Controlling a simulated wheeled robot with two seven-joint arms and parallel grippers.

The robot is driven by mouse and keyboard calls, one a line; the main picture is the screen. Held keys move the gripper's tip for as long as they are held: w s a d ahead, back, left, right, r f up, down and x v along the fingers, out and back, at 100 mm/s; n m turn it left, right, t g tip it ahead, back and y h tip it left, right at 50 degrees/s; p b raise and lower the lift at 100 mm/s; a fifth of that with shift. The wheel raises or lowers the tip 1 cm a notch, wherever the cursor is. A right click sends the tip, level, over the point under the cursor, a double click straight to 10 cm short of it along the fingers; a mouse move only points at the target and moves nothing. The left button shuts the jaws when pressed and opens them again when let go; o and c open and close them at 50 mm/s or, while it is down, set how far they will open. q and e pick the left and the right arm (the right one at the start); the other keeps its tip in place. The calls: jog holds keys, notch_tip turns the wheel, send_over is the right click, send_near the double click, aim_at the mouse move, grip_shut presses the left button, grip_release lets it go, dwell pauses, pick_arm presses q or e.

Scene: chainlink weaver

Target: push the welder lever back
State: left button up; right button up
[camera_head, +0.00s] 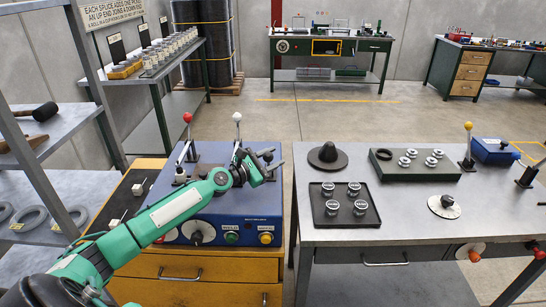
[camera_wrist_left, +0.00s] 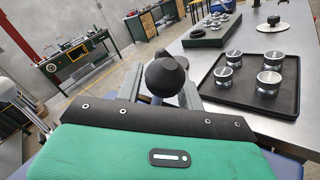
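The blue welder box (camera_head: 245,205) stands on a yellow cabinet. A red-knobbed lever (camera_head: 187,118) and a white-knobbed lever (camera_head: 237,118) rise from its top. A third, black-knobbed lever (camera_head: 268,157) is at its right end. My left gripper (camera_head: 268,168) is at that right end, beside the black knob. In the left wrist view, the black knob (camera_wrist_left: 163,78) stands in front of my left gripper (camera_wrist_left: 160,92), its stem between two grey fingers that are apart. The knob hides part of the fingers, and contact cannot be told. My right gripper is not in view.
A metal table (camera_head: 410,205) stands to the right, with a black hat-shaped piece (camera_head: 328,156), a black tray (camera_head: 325,212) of round metal parts and a green block (camera_head: 415,174) on it. A grey shelf (camera_head: 60,195) is at the left.

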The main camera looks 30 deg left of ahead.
pick_arm(q)
jog(key=shift+w+d, duration=0.1)
jog(key=shift+w, duration=0.1)
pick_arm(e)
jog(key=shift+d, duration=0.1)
pick_arm(q)
grip_shut()
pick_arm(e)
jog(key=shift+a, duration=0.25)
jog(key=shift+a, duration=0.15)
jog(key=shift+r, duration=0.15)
